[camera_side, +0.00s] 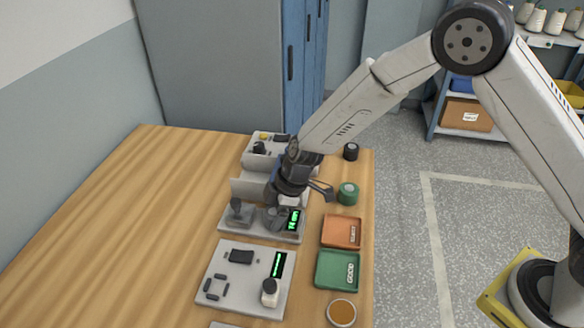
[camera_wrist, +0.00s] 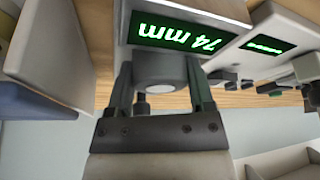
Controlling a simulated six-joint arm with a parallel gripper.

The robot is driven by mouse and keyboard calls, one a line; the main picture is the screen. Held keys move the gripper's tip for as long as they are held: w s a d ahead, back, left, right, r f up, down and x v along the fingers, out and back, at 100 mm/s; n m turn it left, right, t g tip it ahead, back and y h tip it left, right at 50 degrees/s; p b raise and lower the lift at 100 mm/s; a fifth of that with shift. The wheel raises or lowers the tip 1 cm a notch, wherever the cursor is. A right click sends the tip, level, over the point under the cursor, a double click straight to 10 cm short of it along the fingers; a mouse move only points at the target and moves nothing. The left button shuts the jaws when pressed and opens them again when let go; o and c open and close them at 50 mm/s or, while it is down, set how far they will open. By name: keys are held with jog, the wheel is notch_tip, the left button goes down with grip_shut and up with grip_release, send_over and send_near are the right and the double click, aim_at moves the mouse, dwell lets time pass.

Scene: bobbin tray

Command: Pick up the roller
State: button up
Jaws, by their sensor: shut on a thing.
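In the wrist view, a grey round roller (camera_wrist: 160,68) with a pale disc on its end sits between the two dark fingers of my gripper (camera_wrist: 159,76). The fingers are shut on its sides. Just beyond it is a gauge with a green "74 mm" display (camera_wrist: 178,36); I cannot tell whether the roller touches it. In the side view, my gripper (camera_side: 277,210) is low over the gauge (camera_side: 258,237), beside its lit display (camera_side: 293,220). The roller is small and partly hidden there.
A second panel (camera_side: 222,262) with a display stands nearer the camera. An orange tray (camera_side: 341,244), a green tray (camera_side: 322,270) marked GOOD, an amber-topped round dish (camera_side: 341,313) and a green spool (camera_side: 348,194) line the right edge. The table's left side (camera_side: 130,230) is clear.

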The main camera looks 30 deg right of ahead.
aim_at(269, 213)
jog(key=shift+r, duration=0.15)
jog(key=shift+r, duration=0.5)
notch_tip(269, 213, up, 2)
jog(key=s+d+r, duration=0.2)
jog(key=s+r, duration=0.3)
jog(key=s, duration=0.1)
jog(key=s+d+r, duration=0.2)
jog(key=s+r, duration=0.2)
jog(key=s, duration=0.3)
jog(key=shift+d+r, duration=0.35)
jog(key=shift+d, duration=0.05)
